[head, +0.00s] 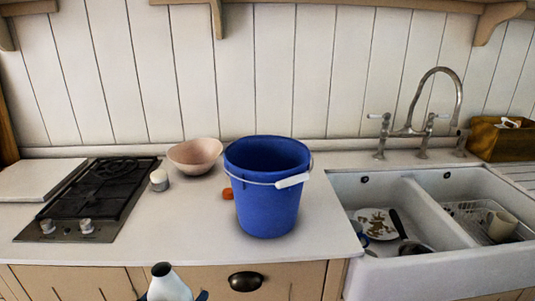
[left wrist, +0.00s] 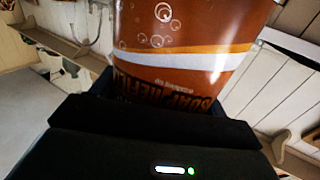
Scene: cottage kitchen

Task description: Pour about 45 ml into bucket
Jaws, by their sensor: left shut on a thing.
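A blue bucket (head: 266,205) stands upright on the counter left of the sink, with its white handle grip hanging at the front right. I see its inner far wall but not its bottom. My left gripper (head: 172,297) is at the bottom edge of the head view, in front of the counter. It is shut on a soap refill bottle (head: 168,283), whose white shoulder and dark open mouth show below and left of the bucket, apart from it. In the left wrist view the bottle's brown label (left wrist: 185,60) fills the space above the gripper (left wrist: 160,110). My right gripper is not in view.
A pink bowl (head: 195,156), a small white-topped jar (head: 159,180) and an orange item (head: 228,194) are near the bucket. A hob (head: 92,197) is at left. The double sink (head: 455,262) at right holds dishes. Counter in front of the hob and bucket is clear.

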